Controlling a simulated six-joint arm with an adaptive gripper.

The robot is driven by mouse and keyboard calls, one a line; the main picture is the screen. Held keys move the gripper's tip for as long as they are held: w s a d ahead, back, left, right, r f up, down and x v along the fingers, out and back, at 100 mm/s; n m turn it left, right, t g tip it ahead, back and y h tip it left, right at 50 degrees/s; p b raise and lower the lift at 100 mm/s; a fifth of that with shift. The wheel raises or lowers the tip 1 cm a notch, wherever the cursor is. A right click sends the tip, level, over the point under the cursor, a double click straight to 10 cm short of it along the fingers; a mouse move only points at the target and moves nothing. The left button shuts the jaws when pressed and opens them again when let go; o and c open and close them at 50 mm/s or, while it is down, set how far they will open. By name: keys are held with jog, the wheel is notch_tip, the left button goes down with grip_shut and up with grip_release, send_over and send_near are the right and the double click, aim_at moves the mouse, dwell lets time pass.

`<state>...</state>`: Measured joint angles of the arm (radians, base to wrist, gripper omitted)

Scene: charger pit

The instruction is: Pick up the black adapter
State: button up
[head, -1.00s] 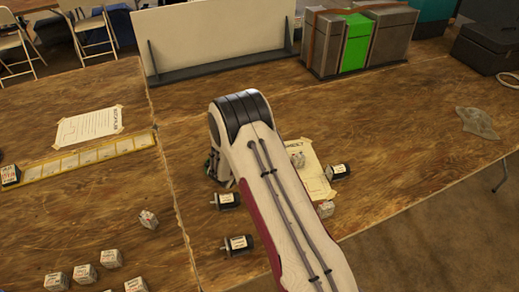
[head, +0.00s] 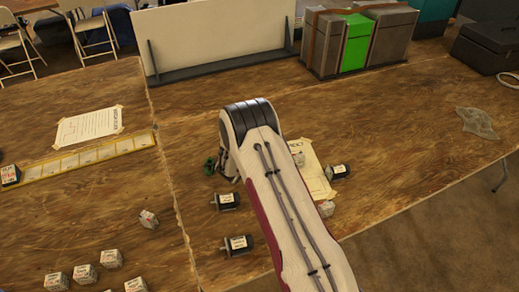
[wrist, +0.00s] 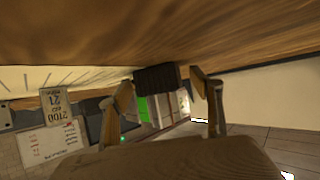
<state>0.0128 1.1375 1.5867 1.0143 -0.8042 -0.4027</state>
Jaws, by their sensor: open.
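In the wrist view a small black ribbed block (wrist: 157,77), which looks like the black adapter, sits against the wooden table surface, which is at the top of this picture. My gripper (wrist: 165,88) is open, with one finger on each side of the block. I cannot tell whether either finger touches it. In the head view my arm hides the gripper and this block.
Black labelled blocks lie left of my arm (head: 227,201) (head: 238,245) and right of it (head: 338,172). White cubes (head: 148,219) are scattered at the left front. Grey and green boxes (head: 355,45) and a white panel (head: 220,35) stand at the back.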

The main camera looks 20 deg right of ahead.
jog(key=c, duration=1.5)
jog(key=shift+o, duration=0.2)
jog(key=shift+r, duration=0.1)
jog(key=shift+r, duration=4.95)
